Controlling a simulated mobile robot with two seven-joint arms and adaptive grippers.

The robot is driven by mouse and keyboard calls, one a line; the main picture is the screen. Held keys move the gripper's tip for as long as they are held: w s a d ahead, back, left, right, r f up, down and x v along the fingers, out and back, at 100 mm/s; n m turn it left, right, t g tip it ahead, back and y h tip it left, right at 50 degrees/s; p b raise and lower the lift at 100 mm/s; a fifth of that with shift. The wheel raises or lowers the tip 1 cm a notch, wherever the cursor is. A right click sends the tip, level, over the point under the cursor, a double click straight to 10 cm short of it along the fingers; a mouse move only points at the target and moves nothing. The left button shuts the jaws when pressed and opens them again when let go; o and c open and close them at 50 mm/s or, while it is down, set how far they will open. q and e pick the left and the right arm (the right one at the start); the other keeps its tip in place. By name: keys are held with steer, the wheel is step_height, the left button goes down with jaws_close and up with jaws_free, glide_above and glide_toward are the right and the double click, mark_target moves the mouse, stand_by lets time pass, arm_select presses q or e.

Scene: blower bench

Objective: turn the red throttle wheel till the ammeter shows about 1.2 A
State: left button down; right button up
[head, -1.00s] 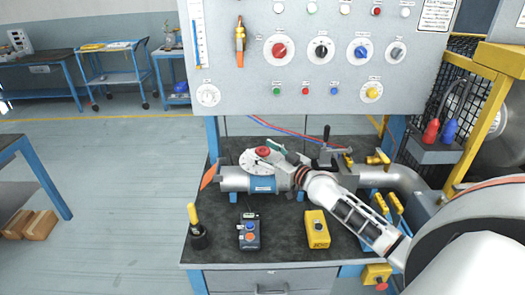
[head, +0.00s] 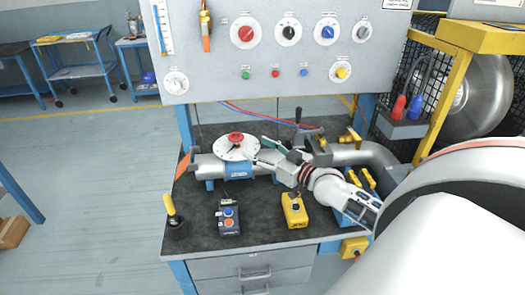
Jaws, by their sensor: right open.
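The red throttle wheel (head: 236,138) sits on a round white dial plate (head: 238,151) on top of the grey blower pipe (head: 208,166). My right gripper (head: 264,152) is open beside the plate's right edge, with its fingers pointing left toward the wheel. The fingers appear apart from the red wheel; whether they touch the plate's edge I cannot tell. The markings on the plate are too small to read. I cannot make out an ammeter reading. My left gripper is not in view.
A panel (head: 208,78) with knobs and buttons stands behind the bench. A black-and-grey button box (head: 228,218), a yellow box (head: 294,208) and a yellow-handled tool in a black holder (head: 173,218) stand at the bench front. A black lever (head: 298,114) rises behind my gripper.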

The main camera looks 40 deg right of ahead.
steer(key=shift+s+d, duration=0.15)
steer(key=shift+s, duration=0.6)
